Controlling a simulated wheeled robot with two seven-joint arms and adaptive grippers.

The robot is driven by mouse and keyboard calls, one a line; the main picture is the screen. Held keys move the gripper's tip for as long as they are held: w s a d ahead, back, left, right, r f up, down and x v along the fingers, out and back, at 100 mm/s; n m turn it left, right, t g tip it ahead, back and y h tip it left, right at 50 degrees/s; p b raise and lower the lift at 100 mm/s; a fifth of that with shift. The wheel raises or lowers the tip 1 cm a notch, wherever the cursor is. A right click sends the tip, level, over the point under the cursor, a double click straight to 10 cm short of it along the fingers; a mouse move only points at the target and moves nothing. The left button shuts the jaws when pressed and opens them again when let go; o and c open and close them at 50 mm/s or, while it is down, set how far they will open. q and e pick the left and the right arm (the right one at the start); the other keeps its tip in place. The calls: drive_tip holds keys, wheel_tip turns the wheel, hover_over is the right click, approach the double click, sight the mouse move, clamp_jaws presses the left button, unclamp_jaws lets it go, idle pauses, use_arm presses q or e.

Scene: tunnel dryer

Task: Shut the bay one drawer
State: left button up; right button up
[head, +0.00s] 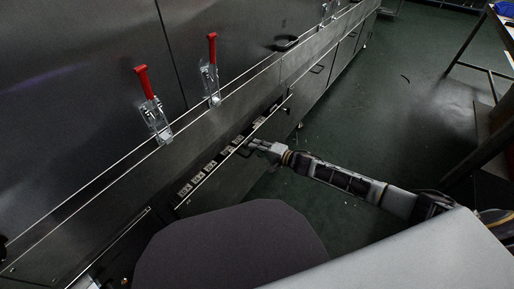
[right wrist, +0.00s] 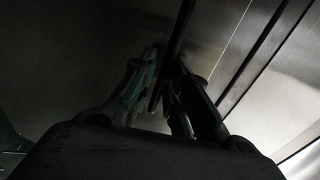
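The bay one drawer (head: 232,178) sits low in the long steel cabinet in the head view. It stands partly open, with small pale items in a row showing in the gap behind its front. My right gripper (head: 257,148) is at the top of the drawer front, by its handle. In the right wrist view the dark bar handle (right wrist: 181,28) runs between the fingers of my right gripper (right wrist: 166,75), which are closed in around it. The view is dark there, so the contact itself is hard to make out. My left gripper is not in view.
Two red-handled toggle clamps (head: 143,85) (head: 212,50) stand on the cabinet ledge above the drawer. More closed fronts (head: 315,80) continue to the far right. The green floor (head: 385,105) is clear beside the cabinet. A table (head: 466,48) stands at the right edge.

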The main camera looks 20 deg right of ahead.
sight(249, 142)
drive_tip(key=shift+c, duration=1.1)
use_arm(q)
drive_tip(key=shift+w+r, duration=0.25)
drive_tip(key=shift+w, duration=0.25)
use_arm(e)
clamp_jaws()
drive_tip(key=x, duration=0.2)
drive_tip(key=r+p+x, duration=0.1)
drive_tip(key=x, duration=0.1)
drive_tip(key=shift+w+a, duration=0.1)
drive_tip(key=shift+w, duration=0.05)
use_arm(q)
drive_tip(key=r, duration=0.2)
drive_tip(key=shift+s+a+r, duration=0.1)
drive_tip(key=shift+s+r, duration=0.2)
use_arm(e)
drive_tip(key=shift+o, duration=1)
unclamp_jaws()
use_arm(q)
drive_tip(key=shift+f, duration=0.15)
use_arm(e)
drive_tip(key=shift+o, duration=0.7)
drive_tip(key=shift+w+a, duration=0.1)
drive_tip(key=shift+w, duration=0.05)
